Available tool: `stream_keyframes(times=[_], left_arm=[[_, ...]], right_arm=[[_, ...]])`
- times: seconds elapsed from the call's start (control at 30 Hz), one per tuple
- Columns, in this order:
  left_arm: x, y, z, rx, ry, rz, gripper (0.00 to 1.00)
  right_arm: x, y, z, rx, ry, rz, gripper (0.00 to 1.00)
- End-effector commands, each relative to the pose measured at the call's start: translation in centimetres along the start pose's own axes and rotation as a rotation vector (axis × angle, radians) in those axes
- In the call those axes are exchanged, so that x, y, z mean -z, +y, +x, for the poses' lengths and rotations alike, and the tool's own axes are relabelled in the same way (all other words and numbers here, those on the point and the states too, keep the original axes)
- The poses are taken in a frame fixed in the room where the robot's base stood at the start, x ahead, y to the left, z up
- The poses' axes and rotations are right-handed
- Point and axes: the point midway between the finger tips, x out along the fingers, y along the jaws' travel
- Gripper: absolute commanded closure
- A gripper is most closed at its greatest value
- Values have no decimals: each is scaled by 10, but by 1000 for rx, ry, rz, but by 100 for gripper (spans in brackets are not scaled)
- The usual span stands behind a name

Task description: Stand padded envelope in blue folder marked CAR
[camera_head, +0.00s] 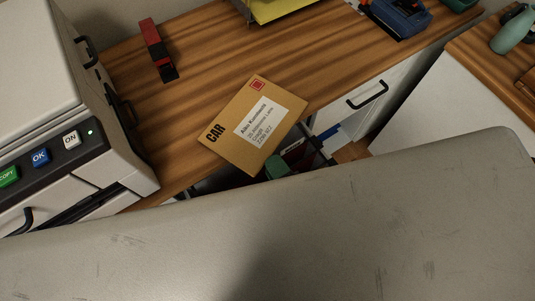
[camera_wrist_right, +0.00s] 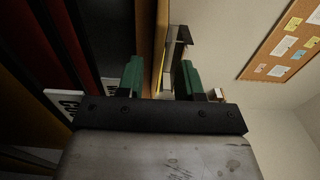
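The tan padded envelope (camera_head: 225,143), marked CAR with a white address label and red stamp, lies flat on the wooden desk, its near corner past the front edge. My right gripper (camera_wrist_right: 160,80) has green fingers, apart, one on each side of the envelope's edge (camera_wrist_right: 161,45), seen edge-on with gaps visible. In the head view, green fingertip parts show beside its near corner; my grey arm hides the rest. Something blue (camera_head: 328,133) shows in the open drawer below, perhaps the blue folder; no CAR mark is readable on it. My left gripper is out of view.
A printer (camera_head: 62,150) stands at the left. A red and black stapler (camera_head: 158,50) and a yellow item (camera_head: 272,9) lie farther back. Red and dark folders (camera_wrist_right: 85,45) fill the drawer beside the gripper. The white drawer front has a black handle (camera_head: 367,95).

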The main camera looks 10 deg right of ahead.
Motion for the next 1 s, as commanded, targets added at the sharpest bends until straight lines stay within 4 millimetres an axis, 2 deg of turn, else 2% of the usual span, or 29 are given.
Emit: stream_keyframes(times=[0.03, 0.2, 0.4, 0.57, 1.0], left_arm=[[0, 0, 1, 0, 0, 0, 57], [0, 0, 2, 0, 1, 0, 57], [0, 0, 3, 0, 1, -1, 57], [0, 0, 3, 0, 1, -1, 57], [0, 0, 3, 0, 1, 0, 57]], right_arm=[[0, 2, -13, -7, -1, 0, 64], [-1, 2, -49, -5, -2, 1, 64], [0, 1, -76, -2, -1, 0, 64], [0, 0, -83, 0, 0, -2, 64], [0, 0, -83, 0, 0, -1, 64]])
